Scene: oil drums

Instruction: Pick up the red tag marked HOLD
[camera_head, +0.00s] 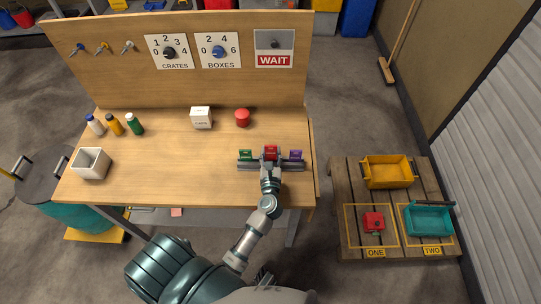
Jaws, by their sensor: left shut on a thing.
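A red tag (271,150) stands in the middle of a grey rack (246,166) near the front right of the wooden workbench. Its lettering is too small to read. A green tag (245,155) stands to its left and a purple tag (295,155) to its right. My left gripper (270,161) reaches over the rack from the front and is shut on the red tag, hiding its lower part. The tag still appears at the rack, and I cannot tell whether it is clear of it. My right gripper is not in view.
A red button (242,118) and a white box (201,118) stand behind the rack. Several small bottles (115,125) and an open white bin (91,163) are at the left. A WAIT sign (274,49) hangs on the backboard. A pallet (345,185) with crates stands right of the bench.

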